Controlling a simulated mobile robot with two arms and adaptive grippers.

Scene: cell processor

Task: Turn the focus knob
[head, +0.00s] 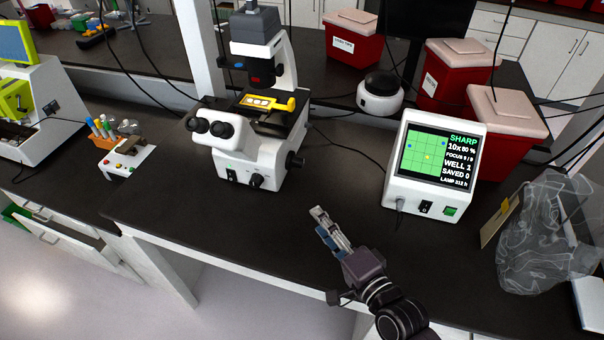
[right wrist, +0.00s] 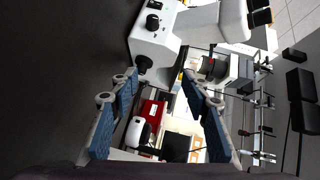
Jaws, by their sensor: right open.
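The white microscope (head: 262,140) stands on the dark bench. A black side knob (head: 296,161), which looks like the focus knob, sticks out from the right of its base. Another black knob (head: 256,182) is on the front, beside a switch. In the right wrist view the side knob (right wrist: 144,64) shows just beyond the fingertips, and the front knob (right wrist: 152,22) is above it. My right gripper (head: 319,213) is open and empty, in front of and right of the microscope, apart from both knobs. My left gripper is not in view.
A monitor box (head: 392,185) stands right of the microscope, its screen reading SHARP. A crumpled clear bag (head: 545,235) lies at far right. A small rack with tubes (head: 127,160) is at left. The bench between microscope and monitor is mostly clear, with a cable crossing behind.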

